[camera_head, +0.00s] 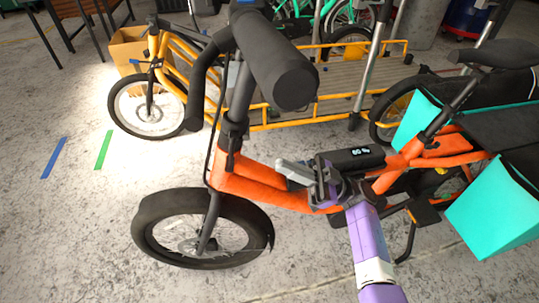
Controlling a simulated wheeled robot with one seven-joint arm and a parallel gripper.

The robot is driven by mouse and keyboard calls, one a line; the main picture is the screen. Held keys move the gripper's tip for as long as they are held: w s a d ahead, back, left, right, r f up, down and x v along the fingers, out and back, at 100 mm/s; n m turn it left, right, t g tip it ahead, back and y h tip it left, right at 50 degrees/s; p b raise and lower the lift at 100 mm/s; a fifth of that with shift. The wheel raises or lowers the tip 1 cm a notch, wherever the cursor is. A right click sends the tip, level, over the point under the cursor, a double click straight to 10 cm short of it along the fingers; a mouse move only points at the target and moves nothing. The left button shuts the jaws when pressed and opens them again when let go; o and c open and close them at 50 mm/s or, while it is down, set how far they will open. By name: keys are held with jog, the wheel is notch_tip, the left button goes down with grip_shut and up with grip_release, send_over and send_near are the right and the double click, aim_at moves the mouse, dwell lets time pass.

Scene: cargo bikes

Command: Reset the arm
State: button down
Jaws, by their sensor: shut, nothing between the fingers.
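My arm (369,240), purple with a white ring, reaches up from the bottom right of the head view. My gripper (284,165) is at its far end, pointing left, with its grey fingers together and nothing seen in them. It appears in front of the orange cargo bike's frame (260,187), just left of a black box with a small lit display (352,158). I cannot tell whether the gripper touches the frame.
The orange bike's black handlebar grip (282,75) rises close to the camera. Its front wheel (200,228) is at lower left and teal panels (492,212) are at right. A yellow cargo bike (290,125) and a cardboard box (128,48) stand behind.

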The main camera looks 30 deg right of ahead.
jog(key=shift+s+d+f, duration=0.1)
jog(key=shift+f, duration=0.05)
jog(key=s+a+f+m+t+h, duration=0.25)
jog(key=s+m+h, duration=0.55)
jog(key=s+h, duration=0.55)
jog(key=s+a+f+m+t+h, duration=0.25)
jog(key=s+m+h, duration=0.6)
jog(key=s, duration=0.75)
notch_tip(320, 180, up, 21)
jog(key=n+g+h+p, duration=0.1)
jog(key=p, duration=2.1)
jog(key=shift+s, duration=0.25)
